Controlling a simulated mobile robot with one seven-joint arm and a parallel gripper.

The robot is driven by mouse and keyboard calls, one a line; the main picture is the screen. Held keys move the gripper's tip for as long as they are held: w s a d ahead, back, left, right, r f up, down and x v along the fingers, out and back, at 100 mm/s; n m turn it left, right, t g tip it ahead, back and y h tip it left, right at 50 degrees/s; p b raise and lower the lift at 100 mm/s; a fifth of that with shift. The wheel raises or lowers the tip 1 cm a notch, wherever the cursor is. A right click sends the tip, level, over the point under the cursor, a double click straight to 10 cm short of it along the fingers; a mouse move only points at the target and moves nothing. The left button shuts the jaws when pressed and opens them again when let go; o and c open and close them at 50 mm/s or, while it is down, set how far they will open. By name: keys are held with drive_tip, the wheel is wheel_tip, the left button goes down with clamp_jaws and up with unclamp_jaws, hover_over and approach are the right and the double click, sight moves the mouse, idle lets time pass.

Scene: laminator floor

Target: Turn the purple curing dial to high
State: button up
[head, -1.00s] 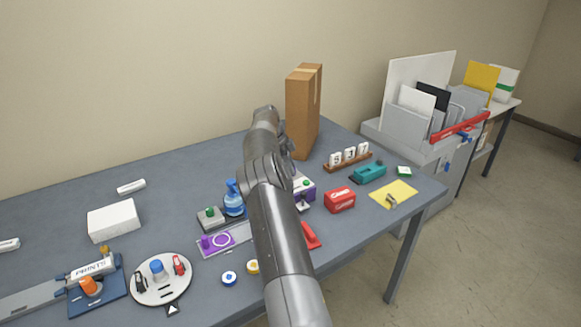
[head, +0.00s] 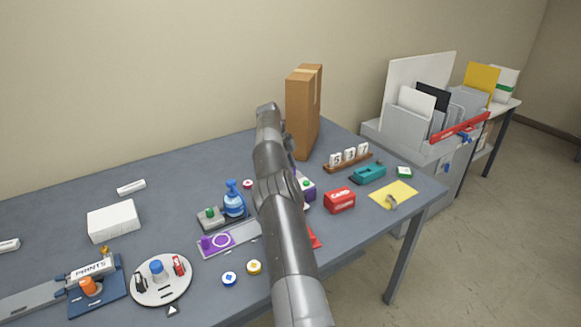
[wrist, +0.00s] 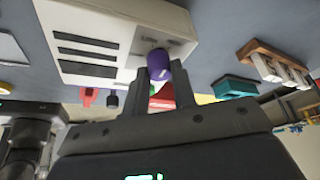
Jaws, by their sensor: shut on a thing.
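The purple curing dial (wrist: 158,65) shows in the wrist view, on the face of a white housing (wrist: 110,40) with several dark slots. My gripper (wrist: 156,86) has one finger on each side of the dial and is shut on it. The dial's marks and setting cannot be read. In the head view my own arm hides the dial and my fingers. A purple-and-white device (head: 307,188) shows only partly beside my arm; I cannot tell if it bears the dial.
A tall cardboard box (head: 303,110) stands behind my arm. A red box (head: 339,200), a teal tool (head: 368,174) and a yellow pad (head: 394,193) lie to the right. A blue bottle (head: 234,201) and a round white tray (head: 160,290) are to the left. The table's (head: 75,206) back left is mostly clear.

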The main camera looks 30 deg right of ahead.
drive_tip(key=shift+f, duration=0.15)
drive_tip(key=o, duration=1)
drive_tip(key=shift+n, duration=0.3)
